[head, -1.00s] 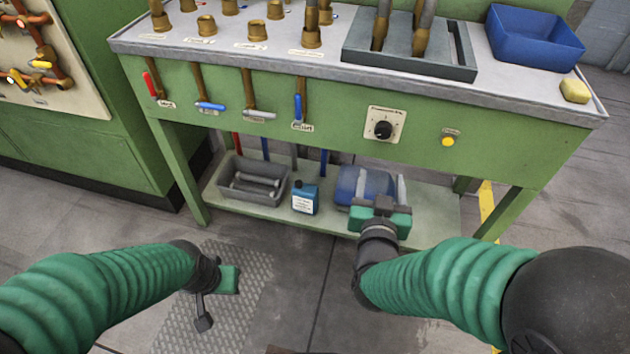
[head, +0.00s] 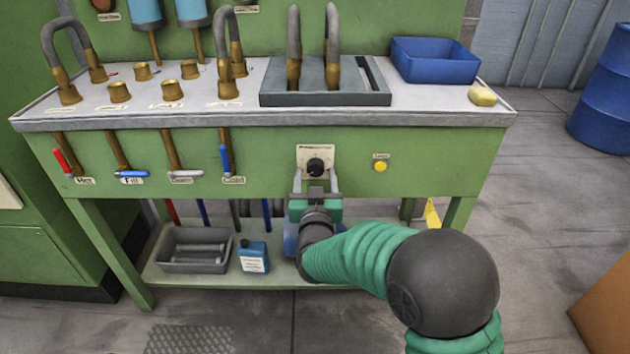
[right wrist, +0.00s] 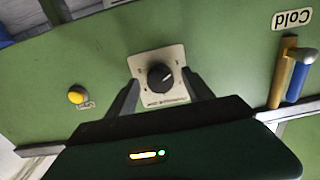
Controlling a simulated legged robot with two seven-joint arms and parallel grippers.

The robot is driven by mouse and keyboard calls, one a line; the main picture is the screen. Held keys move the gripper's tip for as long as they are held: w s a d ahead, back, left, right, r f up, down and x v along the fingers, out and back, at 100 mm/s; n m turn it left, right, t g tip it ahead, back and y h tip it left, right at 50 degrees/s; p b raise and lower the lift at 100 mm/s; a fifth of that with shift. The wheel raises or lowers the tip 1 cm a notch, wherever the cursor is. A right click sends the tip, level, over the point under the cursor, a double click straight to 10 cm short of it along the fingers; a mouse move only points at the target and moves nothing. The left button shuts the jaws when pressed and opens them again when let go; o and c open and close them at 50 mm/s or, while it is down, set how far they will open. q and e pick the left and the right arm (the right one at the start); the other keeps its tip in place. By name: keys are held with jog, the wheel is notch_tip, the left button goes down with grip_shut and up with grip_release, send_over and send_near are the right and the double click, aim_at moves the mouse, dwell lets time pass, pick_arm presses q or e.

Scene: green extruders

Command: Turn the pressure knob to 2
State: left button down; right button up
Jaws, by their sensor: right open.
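The pressure knob (head: 315,166) is a round black dial with a light pointer mark on a cream plate (head: 315,153), set in the green front panel of the bench. In the right wrist view the knob (right wrist: 160,78) shows upside down on its plate, with the label lettering too small to read surely. My right gripper (head: 316,180) is open just below and in front of the knob. In the right wrist view its two dark fingers (right wrist: 162,92) stand apart on either side of the plate, with the knob between them in the picture. Contact is not visible. My left gripper is out of view.
A yellow button (head: 380,166) is right of the knob, and a blue-handled Cold lever (head: 225,158) is left. The worktop (head: 240,118) juts out above. A lower shelf (head: 180,277) holds a grey tray (head: 193,266) and a blue bottle (head: 253,263).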

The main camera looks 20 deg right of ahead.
jog(key=shift+w+d, duration=0.15)
jog(key=shift+w, duration=0.25)
jog(key=shift+r, duration=0.1)
jog(key=shift+c, duration=1.1)
grip_shut()
